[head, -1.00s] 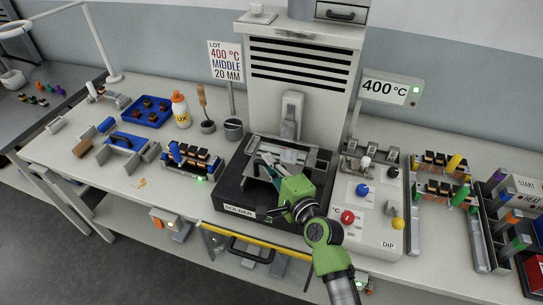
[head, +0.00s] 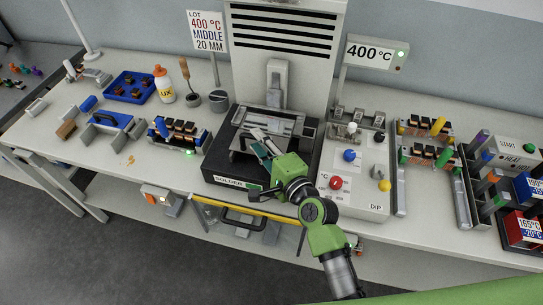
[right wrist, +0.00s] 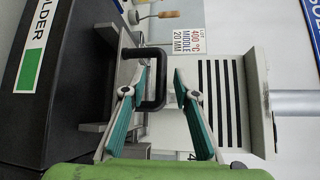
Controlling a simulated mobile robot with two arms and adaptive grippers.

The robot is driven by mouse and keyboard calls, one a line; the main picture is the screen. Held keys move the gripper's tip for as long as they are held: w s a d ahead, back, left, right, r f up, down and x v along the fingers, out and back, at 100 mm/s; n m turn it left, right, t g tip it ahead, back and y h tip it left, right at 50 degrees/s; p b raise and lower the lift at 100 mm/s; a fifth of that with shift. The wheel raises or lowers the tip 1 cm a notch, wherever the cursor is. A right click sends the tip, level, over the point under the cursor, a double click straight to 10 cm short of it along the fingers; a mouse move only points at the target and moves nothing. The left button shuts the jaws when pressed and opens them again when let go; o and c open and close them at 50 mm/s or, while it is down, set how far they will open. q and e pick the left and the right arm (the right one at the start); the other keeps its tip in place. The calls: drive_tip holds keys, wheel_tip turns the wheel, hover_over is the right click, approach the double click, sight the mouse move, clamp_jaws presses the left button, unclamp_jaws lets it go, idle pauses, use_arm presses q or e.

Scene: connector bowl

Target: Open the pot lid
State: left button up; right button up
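The black solder pot (head: 222,164) stands at the middle of the bench below the vented hood. Its grey metal top (head: 278,122) lies flat and looks closed. My right gripper (head: 258,142) is over the pot, its teal-padded fingers pointing at the top. In the right wrist view my right gripper (right wrist: 160,72) is open. A black loop handle (right wrist: 156,52) stands between its fingertips, and a gap shows beside the handle on the right finger's side. Whether the left finger touches the handle, I cannot tell. My left gripper is not in view.
A control panel (head: 368,180) with coloured knobs stands right of the pot. A connector fixture (head: 178,138), flux bottle (head: 164,85) and blue tray (head: 132,86) are to the left. The hood (head: 285,55) rises behind the pot. A yellow rail (head: 245,211) runs along the bench front.

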drive_tip(key=v, duration=0.9)
drive_tip(key=shift+s, duration=0.3)
drive_tip(key=s+d+f+n+g+h, duration=0.4)
drive_tip(key=s+d+f+n+g, duration=0.3)
drive_tip(key=s, duration=0.4)
drive_tip(key=s+d+f+n+g+h, duration=0.4)
drive_tip(key=s+d+f+n, duration=0.2)
drive_tip(key=s+d+n, duration=0.4)
wheel_tip(320, 180, down, 28)
drive_tip(key=s+g+b, duration=0.1)
drive_tip(key=s+b, duration=0.1)
drive_tip(key=s, duration=0.1)
drive_tip(key=s+d+f+g+b, duration=0.1)
drive_tip(key=s+d+f, duration=0.1)
drive_tip(key=s+f, duration=1.4)
drive_tip(key=shift+s+f+g, duration=0.25)
drive_tip(key=shift+f+g, duration=0.05)
drive_tip(key=shift+f, duration=0.45)
